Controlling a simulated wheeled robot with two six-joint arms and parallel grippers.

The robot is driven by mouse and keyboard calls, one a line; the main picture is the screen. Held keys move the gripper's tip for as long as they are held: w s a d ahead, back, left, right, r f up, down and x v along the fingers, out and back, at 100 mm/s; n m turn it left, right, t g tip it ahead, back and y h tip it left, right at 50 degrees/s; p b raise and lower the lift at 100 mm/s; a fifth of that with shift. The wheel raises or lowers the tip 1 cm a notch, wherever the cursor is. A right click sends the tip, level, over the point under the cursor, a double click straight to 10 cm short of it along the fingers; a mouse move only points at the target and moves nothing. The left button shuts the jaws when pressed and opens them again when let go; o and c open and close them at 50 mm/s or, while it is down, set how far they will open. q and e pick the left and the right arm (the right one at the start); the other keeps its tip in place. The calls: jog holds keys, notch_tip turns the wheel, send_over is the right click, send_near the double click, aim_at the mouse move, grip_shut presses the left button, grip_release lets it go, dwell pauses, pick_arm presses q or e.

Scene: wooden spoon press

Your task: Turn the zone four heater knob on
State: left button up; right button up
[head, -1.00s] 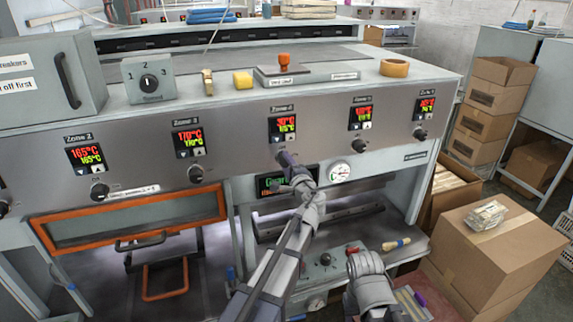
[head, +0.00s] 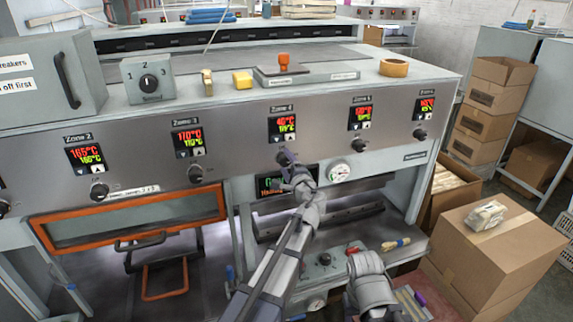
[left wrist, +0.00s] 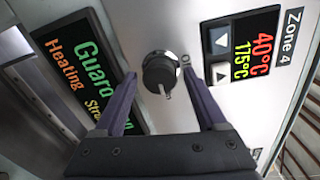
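The zone 4 heater knob (left wrist: 159,72) is round and black with a pale pointer line. In the left wrist view it sits on the grey panel beside the zone 4 display (left wrist: 242,48), which reads 40°C over 175°C. My left gripper (left wrist: 160,82) is open, with one dark finger on each side of the knob and visible gaps between. I cannot tell whether the fingertips reach the panel. In the head view my left gripper (head: 288,166) is just below the zone 4 display (head: 283,125) and mostly hides the knob. My right gripper does not show.
A guard display (head: 270,185) is just below my left gripper. The zone 3 knob (head: 195,173) and zone 5 knob (head: 355,147) are on the same panel, left and right. An orange-framed guard (head: 130,219) is at the lower left. Cardboard boxes (head: 500,250) stand at the right.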

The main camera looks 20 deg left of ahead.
pick_arm(q)
jog(key=shift+v, duration=3.9)
jog(key=s+d+f+n+g+h+b, duration=0.1)
jog(key=s+f+n+g+b, duration=0.4)
jog(key=f, duration=0.8)
jog(key=s+f+n+g+h+b, duration=0.1)
jog(key=s+f+n+g+b, duration=0.15)
jog(key=s+f+b, duration=0.7)
jog(key=s+d+f+g+h+b, duration=0.2)
jog(key=s+d+f, duration=0.1)
jog(key=s+f, duration=0.2)
jog(key=s+d+f+n+g+h+b, duration=0.1)
jog(key=s+d+f+g+h+b, duration=0.1)
jog(key=f, duration=0.6)
jog(key=s+d+f+n+g+h+b, duration=0.1)
jog(key=s+d+f+g+h+b, duration=0.1)
jog(key=s+d+f, duration=0.4)
jog(key=shift+s+f+g+h+b, duration=0.15)
jog(key=shift+s+f+g+b, duration=0.15)
jog(key=shift+s, duration=0.25)
jog(key=shift+s+f+g+h+b, duration=0.2)
jog(key=shift+s+f+g, duration=0.15)
jog(key=shift+s, duration=0.15)
